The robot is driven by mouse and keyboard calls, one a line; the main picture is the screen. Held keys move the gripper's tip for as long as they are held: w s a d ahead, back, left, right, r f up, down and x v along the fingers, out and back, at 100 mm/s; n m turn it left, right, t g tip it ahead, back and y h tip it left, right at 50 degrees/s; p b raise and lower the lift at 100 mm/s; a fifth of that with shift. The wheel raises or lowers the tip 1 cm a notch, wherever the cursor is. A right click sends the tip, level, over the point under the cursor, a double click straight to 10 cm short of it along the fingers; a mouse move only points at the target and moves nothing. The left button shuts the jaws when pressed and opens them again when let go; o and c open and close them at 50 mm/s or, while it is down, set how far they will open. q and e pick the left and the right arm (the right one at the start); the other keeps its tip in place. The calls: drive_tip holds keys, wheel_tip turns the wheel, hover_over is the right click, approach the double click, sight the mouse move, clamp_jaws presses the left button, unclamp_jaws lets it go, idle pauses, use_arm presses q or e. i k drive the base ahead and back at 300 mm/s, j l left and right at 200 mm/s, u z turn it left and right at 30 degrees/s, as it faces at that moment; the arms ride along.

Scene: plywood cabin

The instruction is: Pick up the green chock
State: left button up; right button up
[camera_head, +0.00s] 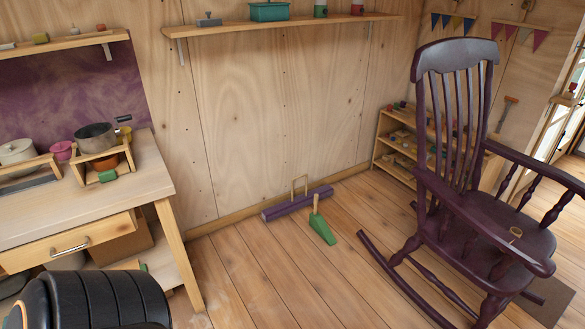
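The green chock (322,229) is a wedge with an upright wooden handle. It lies on the plank floor near the middle of the view. Just behind it, a purple block with a wooden loop handle (290,205) lies along the foot of the back wall. Neither of my grippers shows in the view.
A purple rocking chair (455,180) stands to the right, its runners reaching toward the chock. A wooden table (120,198) with pots and a drawer stands at left. A low shelf (385,150) is behind the chair. The floor in front of the chock is clear.

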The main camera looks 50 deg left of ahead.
sight(317, 222)
drive_tip(key=u, duration=1.3)
